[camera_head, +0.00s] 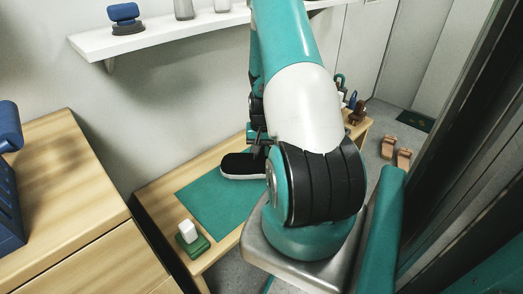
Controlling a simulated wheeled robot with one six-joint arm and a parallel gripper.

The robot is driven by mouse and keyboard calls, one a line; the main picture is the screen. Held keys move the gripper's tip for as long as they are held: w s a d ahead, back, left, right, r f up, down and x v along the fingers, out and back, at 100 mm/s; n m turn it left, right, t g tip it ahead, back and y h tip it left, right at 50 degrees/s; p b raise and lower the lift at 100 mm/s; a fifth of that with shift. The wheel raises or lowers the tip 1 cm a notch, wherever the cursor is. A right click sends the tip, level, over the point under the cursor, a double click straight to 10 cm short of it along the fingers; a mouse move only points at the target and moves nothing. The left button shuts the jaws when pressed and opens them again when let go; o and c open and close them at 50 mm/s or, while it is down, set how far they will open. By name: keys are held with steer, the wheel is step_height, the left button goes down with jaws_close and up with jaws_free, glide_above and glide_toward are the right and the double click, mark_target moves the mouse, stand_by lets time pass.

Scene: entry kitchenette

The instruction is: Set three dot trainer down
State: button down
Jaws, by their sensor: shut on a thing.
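A dark trainer with a pale sole edge (238,167) is over the far right part of a teal mat (215,204) on a low wooden bench. My gripper (257,150) is at the trainer's right end and is shut on it. My arm hides the trainer's right part and most of the gripper. I cannot make out dots on the trainer, or tell whether its sole touches the mat.
A green block with a white top (188,232) stands at the bench's near left corner. Small items, including a brown one (357,112), stand at its far end. A wooden cabinet (65,190) is at left, a white shelf (165,38) above. Tan shoes (403,158) are on the floor.

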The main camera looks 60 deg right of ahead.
steer(key=shift+f, duration=0.15)
steer(key=c, duration=1)
jaws_free()
step_height(320, 180, up, 12)
steer(key=p, duration=0.3)
steer(key=shift+s+r, duration=0.1)
steer(key=shift+r, duration=0.1)
